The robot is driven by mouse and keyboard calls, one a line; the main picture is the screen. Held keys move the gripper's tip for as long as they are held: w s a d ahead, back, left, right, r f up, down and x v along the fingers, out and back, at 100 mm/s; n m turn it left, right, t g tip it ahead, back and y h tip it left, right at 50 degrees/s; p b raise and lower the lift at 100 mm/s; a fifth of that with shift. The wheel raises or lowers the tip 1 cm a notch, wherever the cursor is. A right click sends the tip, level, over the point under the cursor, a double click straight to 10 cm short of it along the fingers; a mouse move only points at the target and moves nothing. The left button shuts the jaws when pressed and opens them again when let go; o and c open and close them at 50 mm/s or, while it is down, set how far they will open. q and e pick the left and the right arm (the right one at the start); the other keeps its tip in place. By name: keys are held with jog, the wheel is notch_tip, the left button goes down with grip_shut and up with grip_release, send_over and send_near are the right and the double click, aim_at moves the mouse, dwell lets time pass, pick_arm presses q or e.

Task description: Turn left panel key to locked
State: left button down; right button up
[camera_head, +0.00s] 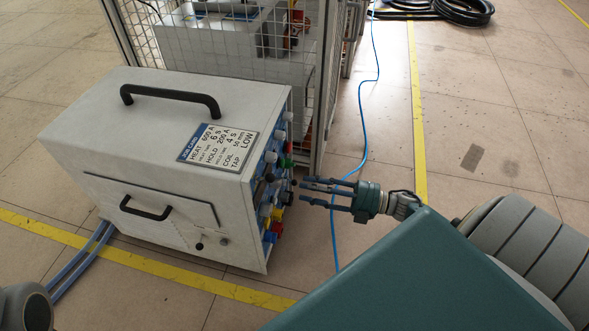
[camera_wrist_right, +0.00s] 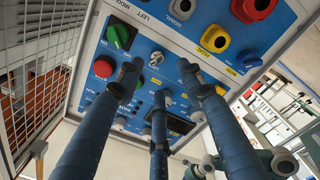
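The heater's blue control panel (camera_wrist_right: 165,30) fills the right wrist view, with the word LEFT near its upper edge. A small silver key switch (camera_wrist_right: 156,58) sits on it between a green knob and a yellow-ringed socket. Whether its position is locked is too small to read. My right gripper (camera_wrist_right: 159,80) has its blue fingers spread apart, with the key showing just beyond and between the tips; nothing is held. In the head view my right gripper (camera_head: 318,190) points left at the panel side of the white heater box (camera_head: 120,140). My left gripper is not in view.
A green knob (camera_wrist_right: 118,36), a red button (camera_wrist_right: 103,67) and a yellow-ringed socket (camera_wrist_right: 216,38) are close around the key. A wire mesh cage (camera_head: 235,40) stands behind the box. A blue cable (camera_head: 365,120) runs across the floor behind my right gripper.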

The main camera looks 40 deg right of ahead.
jog(key=v, duration=0.5)
jog(key=shift+s+d, duration=0.2)
jog(key=shift+s, duration=0.1)
